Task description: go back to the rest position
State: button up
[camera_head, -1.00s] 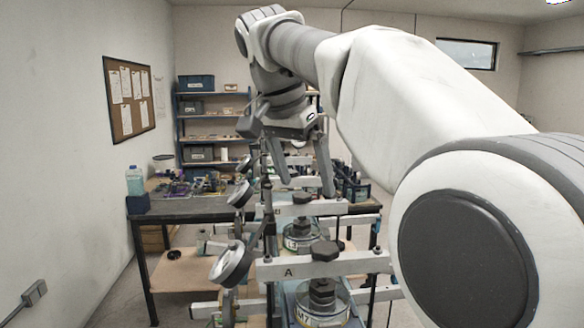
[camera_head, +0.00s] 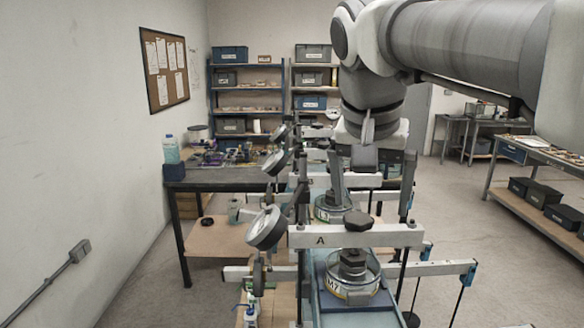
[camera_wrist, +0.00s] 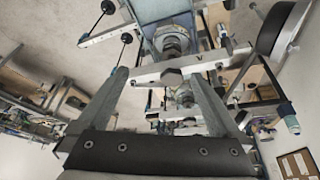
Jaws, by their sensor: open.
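My gripper (camera_head: 373,208) hangs from the arm in the upper right of the head view, fingers pointing down and spread apart with nothing between them. In the picture it overlaps the row of lever frames; how high it is above them I cannot tell. The nearest lever frame has a pale beam (camera_head: 384,236) marked A, with a dark knob (camera_head: 357,221) and a round glass-walled cell (camera_head: 353,280) labelled M7 below. In the wrist view my gripper (camera_wrist: 158,74) is open, and a beam (camera_wrist: 192,66) crosses beyond its fingers.
A dial gauge (camera_head: 266,228) stands left of the near beam. More frames and a second cell (camera_head: 331,207) stand behind it. A cluttered workbench (camera_head: 222,185) and shelves (camera_head: 246,108) are at the back. Open floor lies right, before a side table (camera_head: 541,153).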

jog(key=s+d+f+n+t+y, duration=0.1)
jog(key=s+f+n, duration=0.3)
jog(key=s+f, duration=0.9)
notch_tip(320, 180, down, 4)
jog(key=shift+s+d+f+n+t+y+b, duration=0.1)
jog(key=shift+s+d+n+t+y+b, duration=0.3)
jog(key=shift+d, duration=0.3)
